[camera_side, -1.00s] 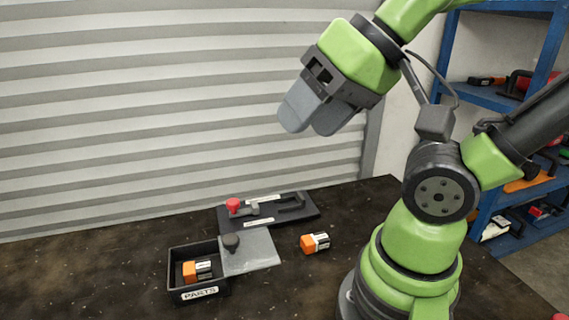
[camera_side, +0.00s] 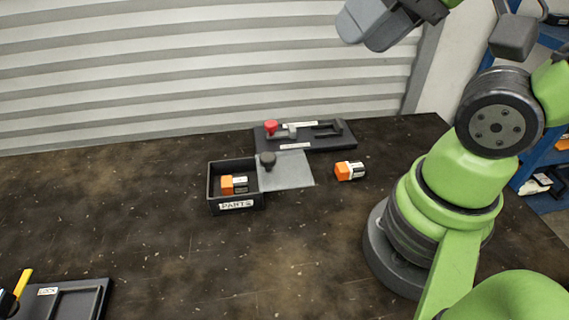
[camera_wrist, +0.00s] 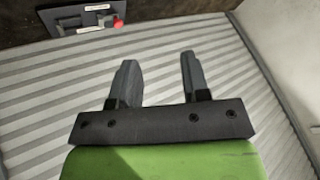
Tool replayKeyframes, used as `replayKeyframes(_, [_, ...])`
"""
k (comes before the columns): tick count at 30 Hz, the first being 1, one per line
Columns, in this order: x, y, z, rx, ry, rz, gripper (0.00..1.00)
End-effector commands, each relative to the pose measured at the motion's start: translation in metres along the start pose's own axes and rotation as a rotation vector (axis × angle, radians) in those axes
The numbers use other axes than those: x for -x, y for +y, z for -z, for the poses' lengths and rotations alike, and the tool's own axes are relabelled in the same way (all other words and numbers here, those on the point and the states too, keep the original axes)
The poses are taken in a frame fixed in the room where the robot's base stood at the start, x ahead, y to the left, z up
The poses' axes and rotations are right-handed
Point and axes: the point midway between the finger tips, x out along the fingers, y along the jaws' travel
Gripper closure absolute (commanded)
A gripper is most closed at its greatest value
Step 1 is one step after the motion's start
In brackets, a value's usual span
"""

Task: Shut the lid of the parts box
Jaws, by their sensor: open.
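The parts box (camera_side: 215,185) is a small black open-topped box with a "PARTS" label on its front, on the dark table in the side view. An orange, white and black part (camera_side: 234,185) lies inside it. Its grey lid (camera_side: 292,172) extends from the box's right side, with a dark round knob (camera_side: 267,160) near the box edge. The box interior is exposed. My gripper (camera_side: 362,40) is high above the table at the top of the side view, well apart from the box. In the wrist view my gripper (camera_wrist: 158,72) has its two fingers spread with nothing between them.
A second orange and white part (camera_side: 350,171) lies right of the lid. Behind the lid is a black plate with a red knob (camera_side: 271,127), also in the wrist view (camera_wrist: 118,23). A black tray (camera_side: 98,290) sits at the front left. The table between is clear.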

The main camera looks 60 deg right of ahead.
Motion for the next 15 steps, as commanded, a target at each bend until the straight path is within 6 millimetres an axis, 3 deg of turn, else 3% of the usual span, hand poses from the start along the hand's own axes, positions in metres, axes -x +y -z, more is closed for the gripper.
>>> replayKeyframes(1, [-0.002, 0.001, 0.001, -0.014, -0.009, -0.005, 0.69])
replayKeyframes(5, [-0.014, 0.007, 0.005, -0.134, -0.080, -0.040, 0.99])
replayKeyframes(15, [-0.080, 0.061, 0.025, -0.897, -0.401, -0.127, 1.00])
